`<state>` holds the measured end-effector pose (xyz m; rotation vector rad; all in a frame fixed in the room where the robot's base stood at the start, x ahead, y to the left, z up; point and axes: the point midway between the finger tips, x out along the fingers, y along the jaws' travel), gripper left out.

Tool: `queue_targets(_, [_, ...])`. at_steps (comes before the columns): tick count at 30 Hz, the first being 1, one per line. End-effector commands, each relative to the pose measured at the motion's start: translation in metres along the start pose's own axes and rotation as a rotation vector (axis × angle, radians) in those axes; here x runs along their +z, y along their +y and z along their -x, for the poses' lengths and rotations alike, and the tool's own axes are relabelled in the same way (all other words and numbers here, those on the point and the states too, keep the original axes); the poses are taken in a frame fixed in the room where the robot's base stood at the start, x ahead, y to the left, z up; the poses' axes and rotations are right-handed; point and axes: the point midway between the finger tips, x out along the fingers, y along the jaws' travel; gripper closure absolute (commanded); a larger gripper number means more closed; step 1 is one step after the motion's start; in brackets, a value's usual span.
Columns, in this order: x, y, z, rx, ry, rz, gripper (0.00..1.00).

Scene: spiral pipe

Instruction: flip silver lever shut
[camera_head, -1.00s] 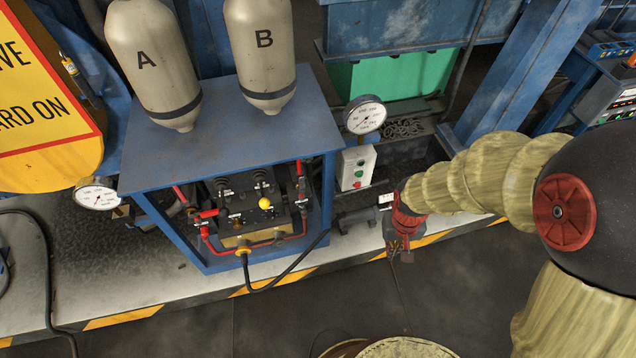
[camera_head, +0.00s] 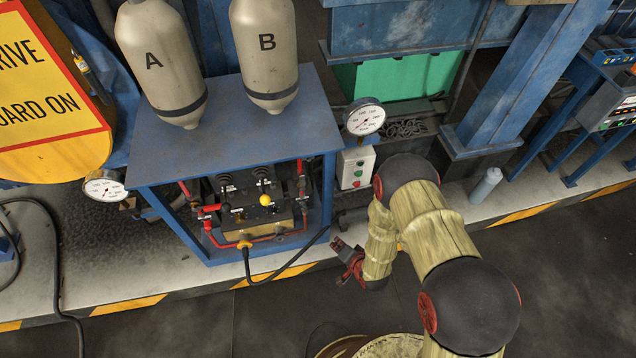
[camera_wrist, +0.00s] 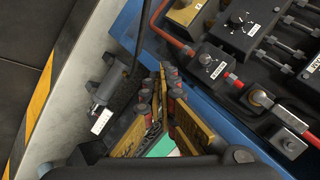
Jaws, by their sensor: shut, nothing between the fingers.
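A control panel (camera_head: 262,212) with valves, knobs and red hoses sits inside the blue frame in the head view. In the wrist view, a short silver lever-like bar (camera_wrist: 285,113) runs from a round brass-coloured fitting at the right; I cannot tell for sure that it is the silver lever or how it is set. My gripper (camera_head: 343,246) is low, right of the panel and apart from it. In the wrist view my gripper (camera_wrist: 160,82) has its fingers together, empty, left of the panel fittings.
The blue frame (camera_head: 237,115) carries tanks A (camera_head: 155,60) and B (camera_head: 265,50). A black cable (camera_head: 290,265) hangs in front of the panel. A labelled grey cylinder (camera_wrist: 108,88) lies beside my fingers. A button box (camera_head: 356,167) stands right of the frame. The dark floor in front is mostly clear.

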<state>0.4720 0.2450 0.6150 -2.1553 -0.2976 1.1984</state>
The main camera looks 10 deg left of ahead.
Motion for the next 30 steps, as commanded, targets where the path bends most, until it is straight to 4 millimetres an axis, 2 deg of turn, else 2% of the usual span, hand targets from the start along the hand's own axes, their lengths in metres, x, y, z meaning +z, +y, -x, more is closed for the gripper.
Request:
queue_targets(2, [-0.007,-0.017,-0.003,-0.102,0.049,-0.072,1.0])
queue_targets(5, [-0.027,-0.053,0.0,-0.26,0.114,-0.165,1.0])
queue_targets(9, [-0.059,-0.104,0.015,-0.481,0.179,-0.289,1.0])
queue_targets(12, [-0.074,-0.128,0.031,-0.603,0.196,-0.367,1.0])
queue_targets(18, [-0.087,-0.149,0.051,-0.73,0.195,-0.483,1.0])
queue_targets(30, [-0.087,-0.148,0.05,-0.73,0.186,-0.505,1.0])
